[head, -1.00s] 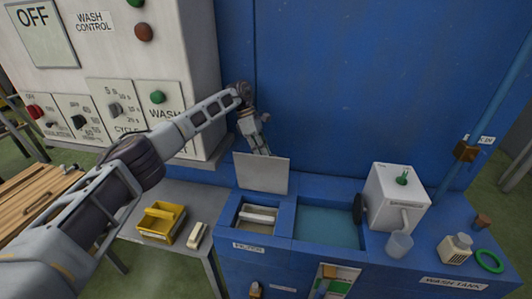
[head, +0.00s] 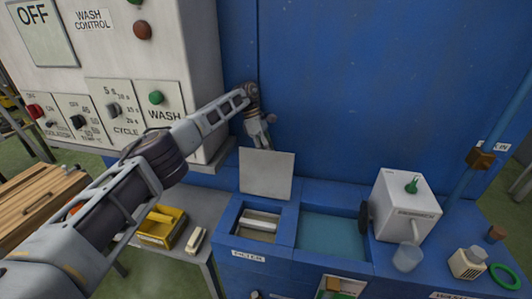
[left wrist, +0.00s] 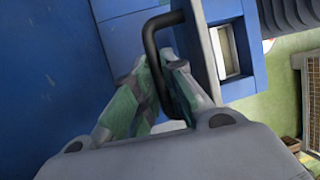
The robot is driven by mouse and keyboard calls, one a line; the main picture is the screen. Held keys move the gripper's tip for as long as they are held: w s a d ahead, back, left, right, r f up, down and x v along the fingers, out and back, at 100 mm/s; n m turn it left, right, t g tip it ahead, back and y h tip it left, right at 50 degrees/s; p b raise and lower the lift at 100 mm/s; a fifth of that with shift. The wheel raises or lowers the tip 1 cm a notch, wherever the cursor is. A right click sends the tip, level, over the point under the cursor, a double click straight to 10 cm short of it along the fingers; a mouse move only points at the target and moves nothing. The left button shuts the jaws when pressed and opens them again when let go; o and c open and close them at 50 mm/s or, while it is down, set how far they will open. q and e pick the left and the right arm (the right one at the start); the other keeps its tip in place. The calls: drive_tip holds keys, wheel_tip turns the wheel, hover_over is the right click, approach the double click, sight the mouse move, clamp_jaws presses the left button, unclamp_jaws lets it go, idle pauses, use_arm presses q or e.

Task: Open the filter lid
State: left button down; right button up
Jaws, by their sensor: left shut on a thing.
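The filter lid (head: 266,174) is a pale grey plate standing raised at the back edge of the filter opening (head: 258,223). My right gripper is not in view.
The blue wall stands close behind the gripper. Right of the opening are a water basin (head: 330,235), a white box (head: 405,203) and a clear cup (head: 407,257). A yellow tray (head: 162,227) sits on the side table at left, with the control cabinet (head: 110,60) behind.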

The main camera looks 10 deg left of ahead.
use_arm(q)
drive_tip(key=shift+s+f, duration=0.1)
drive_tip(key=shift+f, duration=0.35)
drive_tip(key=c, duration=1.5)
unclamp_jaws()
drive_tip(key=shift+r, duration=0.2)
drive_tip(key=shift+r, duration=5)
